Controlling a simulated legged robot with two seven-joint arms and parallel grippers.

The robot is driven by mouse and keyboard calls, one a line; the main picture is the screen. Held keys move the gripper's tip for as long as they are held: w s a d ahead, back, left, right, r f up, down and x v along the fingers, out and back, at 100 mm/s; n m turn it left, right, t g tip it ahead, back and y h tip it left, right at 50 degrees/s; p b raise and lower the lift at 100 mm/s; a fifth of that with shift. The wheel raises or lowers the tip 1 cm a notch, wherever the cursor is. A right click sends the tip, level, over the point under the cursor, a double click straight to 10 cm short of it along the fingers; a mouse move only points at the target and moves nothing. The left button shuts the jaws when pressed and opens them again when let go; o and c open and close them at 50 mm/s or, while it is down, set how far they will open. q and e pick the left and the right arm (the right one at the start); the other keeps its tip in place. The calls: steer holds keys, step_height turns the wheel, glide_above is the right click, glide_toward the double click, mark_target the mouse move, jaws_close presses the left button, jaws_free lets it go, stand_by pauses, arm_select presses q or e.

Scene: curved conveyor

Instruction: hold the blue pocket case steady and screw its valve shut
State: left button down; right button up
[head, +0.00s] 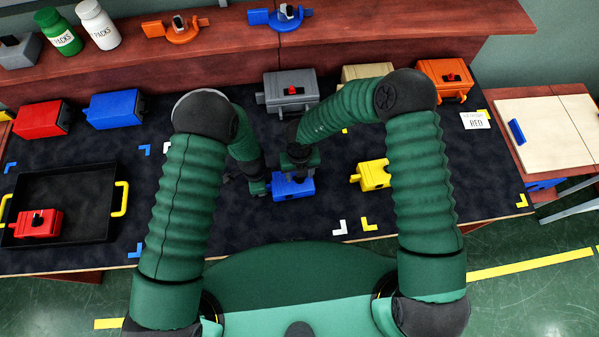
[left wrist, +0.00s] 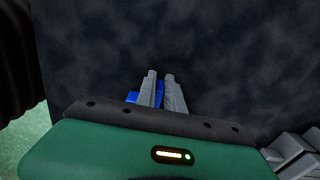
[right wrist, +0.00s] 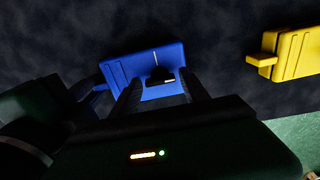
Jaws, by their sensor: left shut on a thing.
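The blue pocket case (head: 293,188) lies on the dark mat below my two arms. The right wrist view shows its top (right wrist: 118,68) with a black valve (right wrist: 160,75) and a thin white mark beside it. My left gripper (head: 266,185) is at the case's left end, shut on its side tab; the left wrist view shows the fingers (left wrist: 162,76) close together with a bit of blue beside them. My right gripper (head: 297,165) is over the case. In the right wrist view its fingers (right wrist: 162,82) stand apart on either side of the valve, with gaps showing.
A yellow case (head: 373,175) lies just right of the blue one. A black tray (head: 80,232) with a red case (head: 38,224) is at the left. Grey (head: 290,90), orange (head: 444,80) and another blue case (head: 115,109) stand along the back. Mat in front is clear.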

steer(key=c, duration=1.1)
steer(key=shift+o, duration=0.2)
steer(key=shift+n, duration=0.3)
steer(key=n, duration=0.3)
steer(key=shift+n, duration=0.3)
steer(key=n, duration=0.3)
steer(key=shift+n, duration=0.4)
steer(key=n, duration=0.4)
steer(key=shift+d+n, duration=0.1)
steer(key=shift+n, duration=2)
